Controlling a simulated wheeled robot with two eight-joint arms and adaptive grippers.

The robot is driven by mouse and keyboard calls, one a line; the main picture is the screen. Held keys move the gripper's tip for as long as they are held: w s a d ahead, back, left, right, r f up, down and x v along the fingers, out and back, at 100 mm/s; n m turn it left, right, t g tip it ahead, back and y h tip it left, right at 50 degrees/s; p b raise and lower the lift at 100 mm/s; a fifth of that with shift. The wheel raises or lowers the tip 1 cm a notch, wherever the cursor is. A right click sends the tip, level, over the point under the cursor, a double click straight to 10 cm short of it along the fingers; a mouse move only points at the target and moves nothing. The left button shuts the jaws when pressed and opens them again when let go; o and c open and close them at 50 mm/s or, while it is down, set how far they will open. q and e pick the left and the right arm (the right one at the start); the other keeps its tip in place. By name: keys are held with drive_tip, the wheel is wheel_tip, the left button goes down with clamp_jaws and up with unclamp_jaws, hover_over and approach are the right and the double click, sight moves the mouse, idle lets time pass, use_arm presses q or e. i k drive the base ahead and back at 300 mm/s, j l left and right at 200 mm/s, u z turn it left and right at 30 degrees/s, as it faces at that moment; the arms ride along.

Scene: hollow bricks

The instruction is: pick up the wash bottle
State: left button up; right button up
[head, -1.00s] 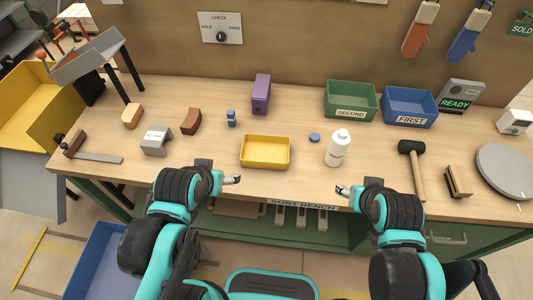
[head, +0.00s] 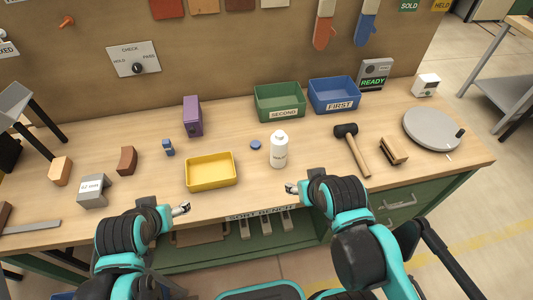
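The white wash bottle (head: 279,151) stands upright on the workbench, right of the yellow tray and below the green bin in the picture. A small blue cap-like disc (head: 255,144) lies beside it on the left. My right gripper (head: 290,189) is at the bench's front edge, just in front of the bottle and apart from it. My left gripper (head: 184,208) is at the front edge, in front of the yellow tray. Both look empty. Their fingertips are too small to tell whether they are open or shut.
A yellow tray (head: 210,184) lies left of the bottle. Green (head: 279,116) and blue (head: 334,108) bins stand behind. A mallet (head: 358,158), a brush (head: 393,151) and a round grey turntable (head: 431,129) are to the right.

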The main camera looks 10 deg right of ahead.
sight(279, 139)
drive_tip(key=k+l+z, duration=0.2)
drive_tip(key=z, duration=0.15)
drive_tip(key=k+l+z, duration=0.1)
drive_tip(key=l+z, duration=0.6)
drive_tip(key=k+l, duration=0.05)
drive_tip(key=l, duration=0.05)
